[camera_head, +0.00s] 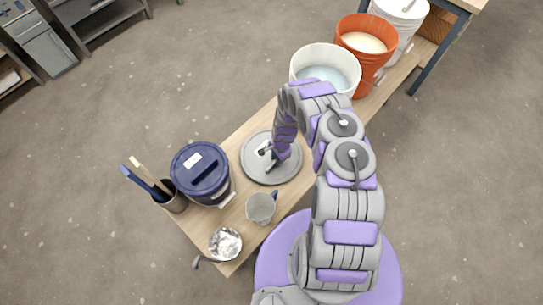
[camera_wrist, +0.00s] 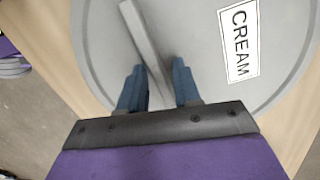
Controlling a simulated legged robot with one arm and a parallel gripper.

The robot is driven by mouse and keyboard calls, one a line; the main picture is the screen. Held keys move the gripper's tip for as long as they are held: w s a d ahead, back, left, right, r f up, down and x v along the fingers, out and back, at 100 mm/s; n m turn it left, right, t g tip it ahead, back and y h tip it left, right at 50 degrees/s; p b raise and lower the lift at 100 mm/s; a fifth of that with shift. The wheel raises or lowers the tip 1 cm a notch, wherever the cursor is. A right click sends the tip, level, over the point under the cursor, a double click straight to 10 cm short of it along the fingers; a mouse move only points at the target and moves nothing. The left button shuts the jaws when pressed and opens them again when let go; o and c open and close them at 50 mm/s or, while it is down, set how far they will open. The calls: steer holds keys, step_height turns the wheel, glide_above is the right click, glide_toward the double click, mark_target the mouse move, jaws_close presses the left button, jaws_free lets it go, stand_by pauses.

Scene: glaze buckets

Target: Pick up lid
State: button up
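The grey round lid (camera_head: 254,169) lies flat on the wooden bench, between the dark blue bucket and the white bucket. In the wrist view the lid (camera_wrist: 195,30) fills most of the picture, with a white CREAM label (camera_wrist: 238,42) and a raised grey bar handle (camera_wrist: 142,38). My gripper (camera_head: 268,158) is low over the lid. In the wrist view its two blue-grey fingers (camera_wrist: 158,80) are apart, one on each side of the near part of the handle. I see gaps between the fingers and the handle, so it is open.
A lidded dark blue bucket (camera_head: 200,172) and a pot of brushes (camera_head: 174,198) stand left of the lid. A grey jug (camera_head: 261,208) and a metal ladle or cup (camera_head: 225,243) are near the front. White (camera_head: 326,72) and orange (camera_head: 365,45) buckets stand beyond the lid.

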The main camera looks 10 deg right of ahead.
jaws_close()
stand_by(0.4)
